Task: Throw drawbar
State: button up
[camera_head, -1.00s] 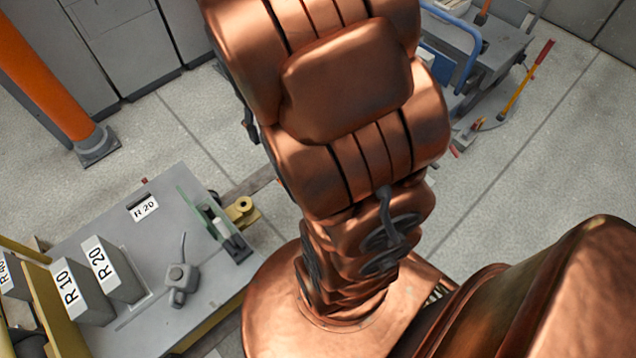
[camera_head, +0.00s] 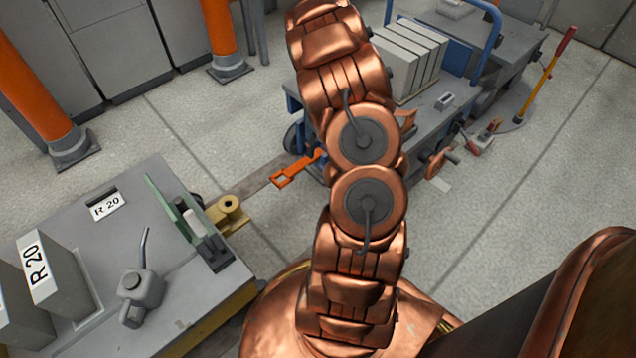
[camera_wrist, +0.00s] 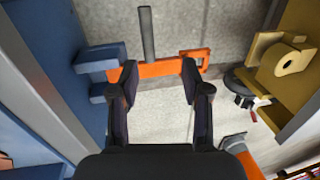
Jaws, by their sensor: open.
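The orange drawbar (camera_head: 297,170) sticks out to the left from the blue cart (camera_head: 455,105) toward the yellow coupling (camera_head: 230,212) on the grey-topped table unit. In the wrist view the drawbar (camera_wrist: 157,67) crosses ahead of my gripper (camera_wrist: 158,82), from a blue bracket at left to a squared loop end at right. A grey upright handle (camera_wrist: 147,35) rises from its middle. My gripper is open, with its two dark fingers spread on either side of that handle's line. I cannot tell whether the fingertips touch the bar. In the head view my gripper is hidden behind my arm.
The yellow coupling has a round eye (camera_wrist: 286,58) at right in the wrist view, close by a dark round part. The table (camera_head: 90,255) carries grey R 20 blocks and an oil can (camera_head: 140,290). Orange posts (camera_head: 222,40) stand behind. Floor at right is largely clear.

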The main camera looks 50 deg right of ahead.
jog(key=b, duration=0.1)
send_near(317, 174)
jog(key=f, duration=0.2)
jog(key=shift+a+f+b, duration=0.25)
jog(key=shift+f+b, duration=0.25)
jog(key=shift+f, duration=0.65)
jog(key=shift+a+f+b, duration=0.25)
jog(key=shift+f+b, duration=0.2)
jog(key=shift+f, duration=0.75)
jog(key=shift+a+f+b, duration=0.2)
jog(key=shift+f+b, duration=0.3)
jog(key=shift+f, duration=0.65)
grip_shut()
